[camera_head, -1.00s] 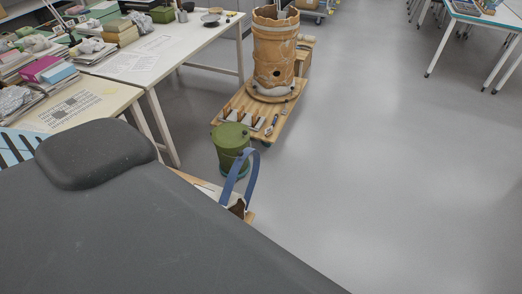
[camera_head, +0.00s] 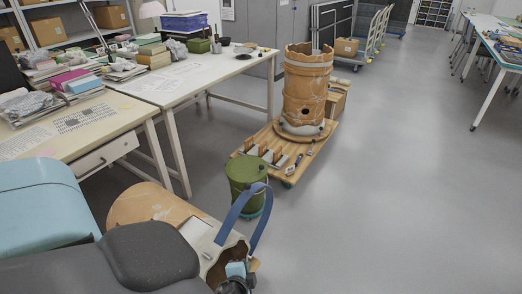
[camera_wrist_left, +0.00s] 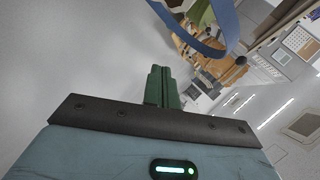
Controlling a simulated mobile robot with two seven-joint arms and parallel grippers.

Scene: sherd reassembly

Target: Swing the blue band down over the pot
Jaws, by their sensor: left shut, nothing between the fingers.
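The blue band (camera_head: 240,205) stands up as an open arch in the head view, above a brown, pot-like piece (camera_head: 213,272) that is mostly hidden by my arm. The band also curves across the top of the left wrist view (camera_wrist_left: 222,25), beyond my fingers. My right gripper is not in view.
A green canister (camera_head: 246,175) stands just behind the band. A large cracked clay vessel (camera_head: 305,95) stands on a wooden dolly (camera_head: 262,140) farther back. Tables with books and papers (camera_head: 180,82) line the left. The grey floor to the right is clear.

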